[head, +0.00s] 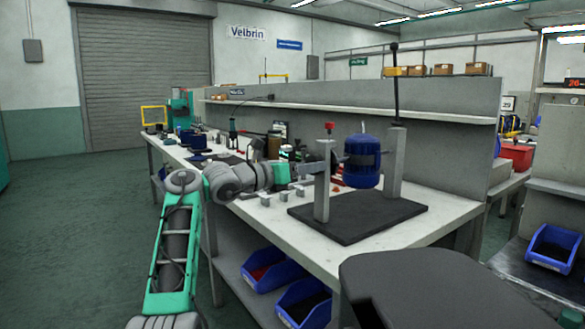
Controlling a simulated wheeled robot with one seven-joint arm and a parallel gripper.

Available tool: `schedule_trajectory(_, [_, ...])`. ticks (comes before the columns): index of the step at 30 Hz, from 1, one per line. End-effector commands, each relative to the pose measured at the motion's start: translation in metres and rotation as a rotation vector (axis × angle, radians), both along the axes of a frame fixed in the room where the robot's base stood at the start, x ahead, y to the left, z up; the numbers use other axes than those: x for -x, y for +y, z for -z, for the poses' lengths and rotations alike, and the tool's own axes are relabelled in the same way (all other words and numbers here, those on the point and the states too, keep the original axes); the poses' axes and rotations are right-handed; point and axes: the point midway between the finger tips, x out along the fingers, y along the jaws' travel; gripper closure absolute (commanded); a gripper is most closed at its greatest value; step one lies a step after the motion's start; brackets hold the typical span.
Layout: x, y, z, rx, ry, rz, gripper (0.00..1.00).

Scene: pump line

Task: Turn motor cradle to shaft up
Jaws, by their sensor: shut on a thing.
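The motor cradle stands on a dark base plate (352,216) on the bench, with a left post (322,190) and a taller right post (395,165). My gripper (303,169) is at the outer left side of the left post, shut on a small part of the cradle. The fingertips are too small to see clearly.
Several small grey blocks (265,199) lie on the bench left of the base plate. Tools and bottles crowd the bench farther back. Blue bins (303,304) sit on the lower shelf. The bench front (398,236) right of the plate is clear.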

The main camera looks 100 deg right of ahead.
Motion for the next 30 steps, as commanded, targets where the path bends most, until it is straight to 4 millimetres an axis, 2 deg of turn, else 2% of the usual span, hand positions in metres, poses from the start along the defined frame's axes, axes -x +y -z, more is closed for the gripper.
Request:
schedule_trajectory(13, [-0.0028,-0.0010,0.0025,0.005,-0.007,-0.002,1.00])
schedule_trajectory(14, [-0.0030,-0.0011,0.0025,0.005,-0.007,-0.002,0.49])
schedule_trajectory(21, [-0.0019,-0.0005,0.0010,0.007,-0.005,-0.002,0.29])
schedule_trajectory(30, [-0.0038,0.0013,0.0008,0.010,-0.005,-0.001,0.28])
